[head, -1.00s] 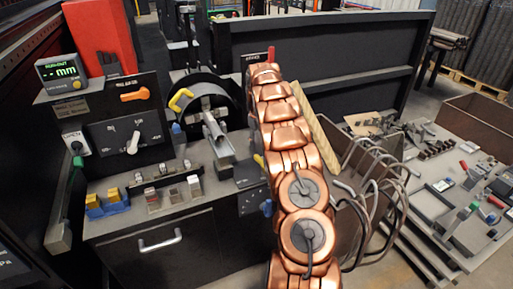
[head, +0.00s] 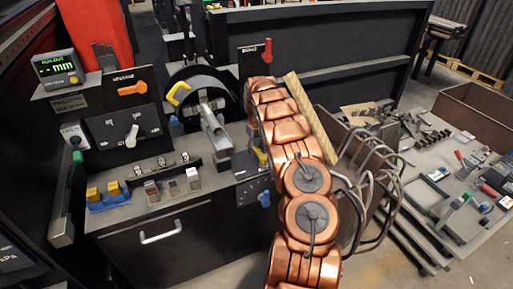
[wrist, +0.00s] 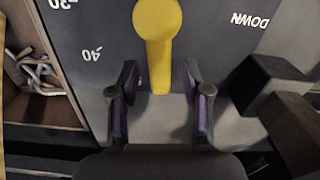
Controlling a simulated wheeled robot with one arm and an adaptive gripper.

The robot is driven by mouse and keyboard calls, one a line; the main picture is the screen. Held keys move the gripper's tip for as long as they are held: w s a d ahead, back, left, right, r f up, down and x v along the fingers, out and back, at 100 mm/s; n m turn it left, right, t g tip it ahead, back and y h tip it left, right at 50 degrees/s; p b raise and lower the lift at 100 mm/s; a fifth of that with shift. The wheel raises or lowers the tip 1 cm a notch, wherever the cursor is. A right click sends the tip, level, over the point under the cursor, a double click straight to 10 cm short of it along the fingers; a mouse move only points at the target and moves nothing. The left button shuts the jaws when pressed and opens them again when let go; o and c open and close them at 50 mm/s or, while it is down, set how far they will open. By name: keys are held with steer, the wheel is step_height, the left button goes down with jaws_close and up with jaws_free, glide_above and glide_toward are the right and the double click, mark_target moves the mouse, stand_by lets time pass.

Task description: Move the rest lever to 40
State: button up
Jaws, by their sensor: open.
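The rest lever is a yellow lever (wrist: 157,35) with a rounded head and a narrower stem, on a dark and grey plate in the wrist view. Its stem points down the picture between my gripper's fingers. A 40 mark (wrist: 91,54) is left of the lever, and a DOWN mark (wrist: 250,19) is at the right; both look inverted. My gripper (wrist: 160,78) is open, one finger on each side of the stem's end, with gaps on both sides. In the head view a small yellow part (head: 261,156) shows beside my copper arm, which hides my gripper.
A dark block (wrist: 268,85) stands right of the plate in the wrist view. A bin (wrist: 38,75) of bent metal pieces lies left. In the head view a red handle (head: 267,52), a blue knob (head: 264,198) and a wire rack (head: 375,185) are close to my arm.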

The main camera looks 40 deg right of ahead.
jaws_close()
stand_by(0.3)
stand_by(0.3)
